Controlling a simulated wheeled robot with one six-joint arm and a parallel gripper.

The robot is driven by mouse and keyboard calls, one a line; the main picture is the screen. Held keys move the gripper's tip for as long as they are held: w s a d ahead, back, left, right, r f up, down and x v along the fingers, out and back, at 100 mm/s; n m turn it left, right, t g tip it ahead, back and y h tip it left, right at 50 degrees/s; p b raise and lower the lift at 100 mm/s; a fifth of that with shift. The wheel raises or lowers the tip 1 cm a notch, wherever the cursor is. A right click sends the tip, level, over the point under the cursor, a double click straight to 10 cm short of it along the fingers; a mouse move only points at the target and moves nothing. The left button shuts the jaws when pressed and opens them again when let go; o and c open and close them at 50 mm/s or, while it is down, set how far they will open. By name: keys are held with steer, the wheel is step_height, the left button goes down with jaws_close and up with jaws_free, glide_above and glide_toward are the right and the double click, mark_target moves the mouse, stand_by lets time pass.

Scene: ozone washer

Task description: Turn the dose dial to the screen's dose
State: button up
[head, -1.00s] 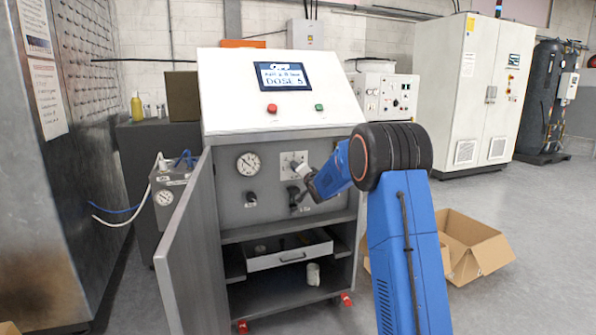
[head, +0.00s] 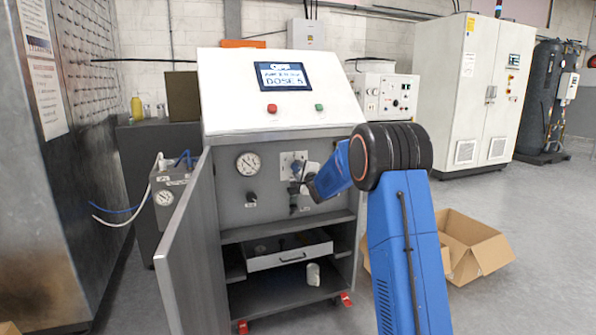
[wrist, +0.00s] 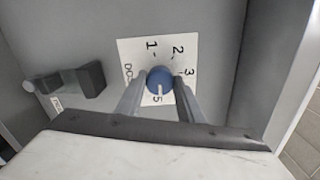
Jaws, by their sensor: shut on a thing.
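The screen (head: 283,76) on the sloped white top of the machine reads "DOSE 5" in the head view. The blue round dose dial (wrist: 160,78) sits on a white plate (wrist: 133,50) with numbers around it; 1, 2, 3 and 5 can be read, and 4 is hidden. The dial's white pointer line points down in the wrist view, toward the 5. My gripper (wrist: 160,86) has one finger on each side of the dial and is shut on it. In the head view my gripper (head: 302,177) partly covers the plate.
A pressure gauge (head: 248,164) and a small black knob (head: 251,198) are left of the dial. A black handle (wrist: 91,79) shows beside the plate. The open cabinet door (head: 186,245) stands at left. A drawer (head: 290,257) sits below.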

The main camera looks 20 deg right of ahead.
steer(key=shift+f+m, duration=0.15)
steer(key=shift+m, duration=0.45)
steer(key=o, duration=1.1)
steer(key=shift+c, duration=0.2)
steer(key=shift+s, duration=0.1)
steer(key=s, duration=1.7)
steer(key=shift+s, duration=0.15)
